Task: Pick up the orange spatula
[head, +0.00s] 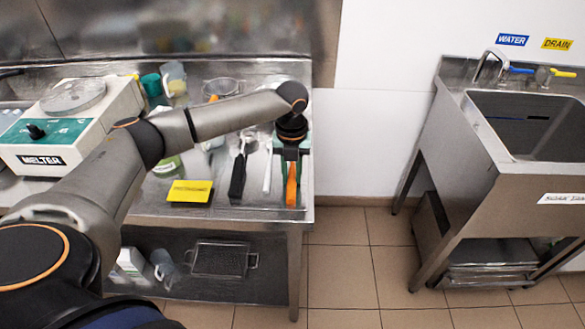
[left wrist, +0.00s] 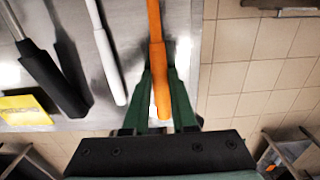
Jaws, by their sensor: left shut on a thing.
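The orange spatula (head: 291,186) lies near the right edge of the steel table, its handle pointing to the table's front. In the left wrist view the orange handle (left wrist: 156,40) runs between the green fingers of my left gripper (left wrist: 160,85). My left gripper (head: 291,158) is shut on the handle, reaching down from above. The spatula's far end is hidden behind my wrist in the head view. I cannot tell whether the spatula touches the table. My right gripper is in neither view.
Beside the spatula lie a white-handled utensil (head: 267,172) and a black-handled one (head: 237,176). A sink (head: 530,125) is at the right, with open floor between.

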